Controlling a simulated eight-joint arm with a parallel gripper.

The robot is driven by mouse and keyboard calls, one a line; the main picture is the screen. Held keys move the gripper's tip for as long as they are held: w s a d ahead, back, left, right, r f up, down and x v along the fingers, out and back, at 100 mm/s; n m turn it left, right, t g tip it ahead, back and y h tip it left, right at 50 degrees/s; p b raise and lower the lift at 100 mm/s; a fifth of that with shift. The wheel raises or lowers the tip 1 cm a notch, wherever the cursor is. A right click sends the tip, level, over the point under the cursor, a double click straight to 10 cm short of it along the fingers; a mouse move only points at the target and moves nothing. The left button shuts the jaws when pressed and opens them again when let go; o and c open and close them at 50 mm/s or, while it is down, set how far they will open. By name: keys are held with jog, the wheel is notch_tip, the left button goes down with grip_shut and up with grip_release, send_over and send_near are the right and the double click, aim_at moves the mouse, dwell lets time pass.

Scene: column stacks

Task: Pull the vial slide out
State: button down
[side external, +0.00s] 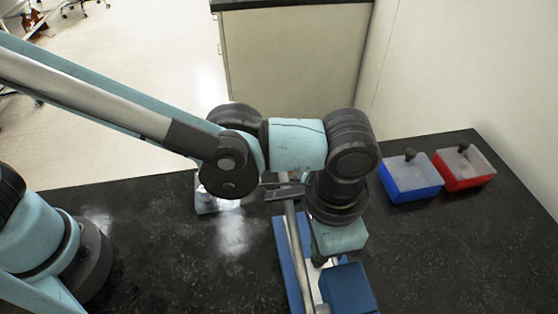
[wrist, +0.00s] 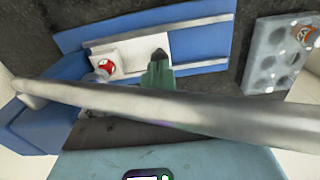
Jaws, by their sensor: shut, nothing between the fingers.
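The vial slide (wrist: 130,52) is a white plate lying between rails on a blue base (wrist: 75,40) in the wrist view. A small vial with a red and white top (wrist: 105,67) is at its left end. My gripper (wrist: 159,58) is shut and empty, its dark tip over the white plate; I cannot tell whether it touches. In the side view, my gripper (side external: 318,262) points down over the blue base (side external: 283,262), and my wrist hides most of the slide.
A silver bar (wrist: 230,112) crosses close in front of the wrist camera; it also runs over the base in the side view (side external: 297,250). A pale tray with round wells (wrist: 275,60) stands apart. Blue (side external: 412,180) and red (side external: 465,170) knobbed boxes sit at the right.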

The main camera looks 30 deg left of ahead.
jog(key=shift+f, duration=0.6)
dwell(0.3)
